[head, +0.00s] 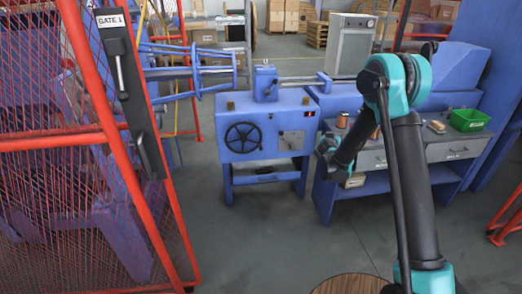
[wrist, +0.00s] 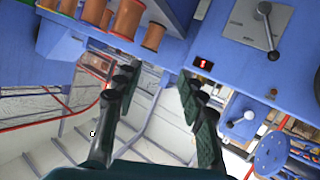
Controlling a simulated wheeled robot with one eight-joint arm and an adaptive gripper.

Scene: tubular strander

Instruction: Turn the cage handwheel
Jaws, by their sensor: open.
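The handwheel (head: 243,137) is a black spoked wheel on the front of a blue machine cabinet (head: 265,110) in the head view. In the head view my arm's end is right of the cabinet, clear of the handwheel; the fingers are hard to make out there. A lever on a grey plate (head: 291,140) sits right of the wheel; the lever (wrist: 266,30) also shows at upper right in the wrist view.
A red mesh gate (head: 60,140) stands at the left with a black handle plate. A blue workbench (head: 455,150) with drawers, copper spools and a green bin (head: 468,120) is at the right. The grey floor before the cabinet is clear.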

